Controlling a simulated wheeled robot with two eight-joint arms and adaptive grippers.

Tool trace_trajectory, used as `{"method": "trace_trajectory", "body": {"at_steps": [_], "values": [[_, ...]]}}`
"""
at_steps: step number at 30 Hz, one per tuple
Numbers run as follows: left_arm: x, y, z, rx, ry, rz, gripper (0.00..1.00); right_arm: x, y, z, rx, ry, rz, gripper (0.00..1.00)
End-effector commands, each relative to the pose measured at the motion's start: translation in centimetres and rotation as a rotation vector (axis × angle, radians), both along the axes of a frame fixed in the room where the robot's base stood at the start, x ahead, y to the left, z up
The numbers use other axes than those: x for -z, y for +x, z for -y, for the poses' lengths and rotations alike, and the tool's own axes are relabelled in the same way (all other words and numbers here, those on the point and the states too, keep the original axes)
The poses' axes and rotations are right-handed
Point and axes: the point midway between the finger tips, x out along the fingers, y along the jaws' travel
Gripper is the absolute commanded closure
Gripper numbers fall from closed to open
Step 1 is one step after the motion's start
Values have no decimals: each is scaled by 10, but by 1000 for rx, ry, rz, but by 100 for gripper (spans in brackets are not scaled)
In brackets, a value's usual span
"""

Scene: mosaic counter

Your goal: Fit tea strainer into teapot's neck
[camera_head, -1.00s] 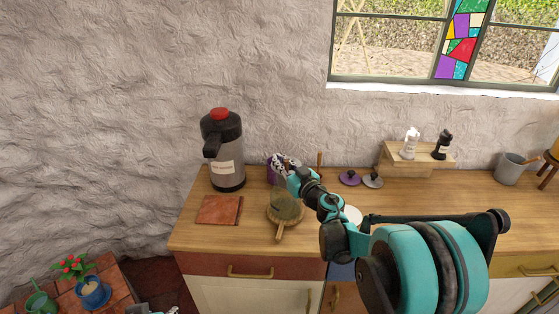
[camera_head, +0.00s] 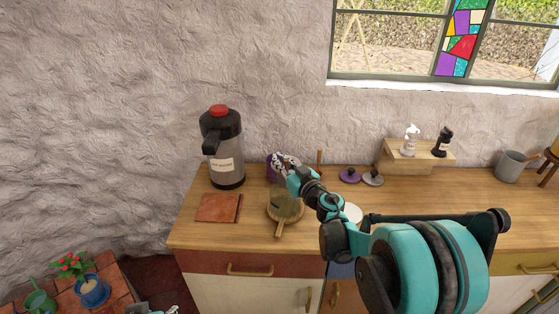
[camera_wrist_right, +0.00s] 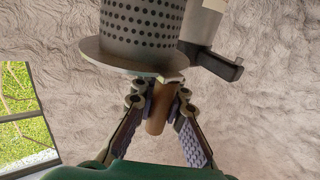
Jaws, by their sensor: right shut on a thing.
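My right gripper (camera_head: 284,163) is over the counter near the wall. In the right wrist view my right gripper (camera_wrist_right: 160,95) is shut on the brown handle (camera_wrist_right: 157,112) of the tea strainer. The strainer (camera_wrist_right: 142,22) is a perforated metal cylinder with a wide pale flange. In the head view I cannot make it out behind the gripper. A see-through teapot (camera_head: 286,210) with a wooden handle stands on the counter, just below the gripper in the picture. Its neck is largely hidden by my arm. A small part of my left gripper (camera_head: 152,309) seems to show at the bottom edge.
A flask with a red top (camera_head: 222,148) stands left of the teapot. A terracotta tile (camera_head: 217,208) lies in front of the flask. A purple vessel (camera_head: 271,170) is partly hidden behind my right gripper. A purple lid (camera_head: 350,175) and a grey lid (camera_head: 373,179) lie farther right.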

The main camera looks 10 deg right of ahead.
Motion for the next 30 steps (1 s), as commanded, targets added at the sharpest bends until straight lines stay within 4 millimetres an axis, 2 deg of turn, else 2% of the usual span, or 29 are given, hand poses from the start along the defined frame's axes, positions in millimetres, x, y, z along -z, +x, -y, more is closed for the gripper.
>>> {"method": "trace_trajectory", "body": {"at_steps": [17,30], "values": [[4,0,0,0,0,0,60,5,0,0,0,0,0,100],[15,0,0,0,0,0,60,18,0,0,0,0,0,100]]}}
